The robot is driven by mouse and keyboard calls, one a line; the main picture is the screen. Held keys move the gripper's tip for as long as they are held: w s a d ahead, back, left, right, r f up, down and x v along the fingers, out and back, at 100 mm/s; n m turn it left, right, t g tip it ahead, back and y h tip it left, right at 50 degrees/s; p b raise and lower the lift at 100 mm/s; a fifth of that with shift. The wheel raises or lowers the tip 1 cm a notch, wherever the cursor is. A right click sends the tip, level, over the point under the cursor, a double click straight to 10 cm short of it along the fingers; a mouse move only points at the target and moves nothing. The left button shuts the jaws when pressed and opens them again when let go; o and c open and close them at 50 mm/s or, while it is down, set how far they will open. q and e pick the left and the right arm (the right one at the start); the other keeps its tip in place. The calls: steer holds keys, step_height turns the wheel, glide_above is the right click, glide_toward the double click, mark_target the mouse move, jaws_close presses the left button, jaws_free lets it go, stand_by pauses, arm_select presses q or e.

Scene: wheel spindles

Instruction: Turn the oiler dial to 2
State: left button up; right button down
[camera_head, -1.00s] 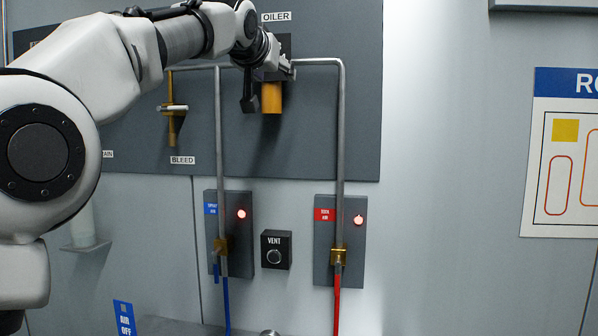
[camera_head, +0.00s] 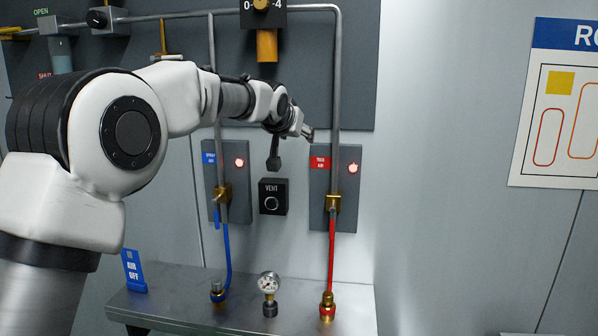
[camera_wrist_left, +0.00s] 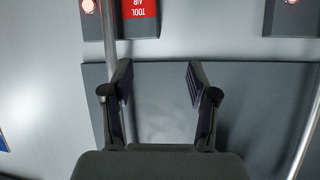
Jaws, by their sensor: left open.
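The oiler dial (camera_head: 262,4) is at the top edge of the head view, cut off by the frame. It is a brass-coloured knob on a black block, with 0 at left and 4 at right on its scale. Its pointer position cannot be read. A yellow cylinder (camera_head: 267,45) hangs under the block. My left gripper (camera_head: 309,133) is well below the dial, near the red-labelled tool air panel (camera_head: 346,205). In the left wrist view its two fingers (camera_wrist_left: 158,88) are spread, with nothing between them. The dial is not in that view.
Grey pipes (camera_head: 338,90) run down both sides of the oiler. Left of the tool air panel are the vent box (camera_head: 273,197) and the blue-labelled panel (camera_head: 238,205). A steel shelf (camera_head: 180,305) with a gauge (camera_head: 269,284) is below.

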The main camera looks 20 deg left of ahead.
arm_select(q)
step_height(320, 180, down, 9)
steer(key=g, duration=0.1)
steer(key=shift+d, duration=0.45)
arm_select(e)
steer(key=shift+s, duration=0.3)
arm_select(q)
steer(key=shift+r, duration=0.15)
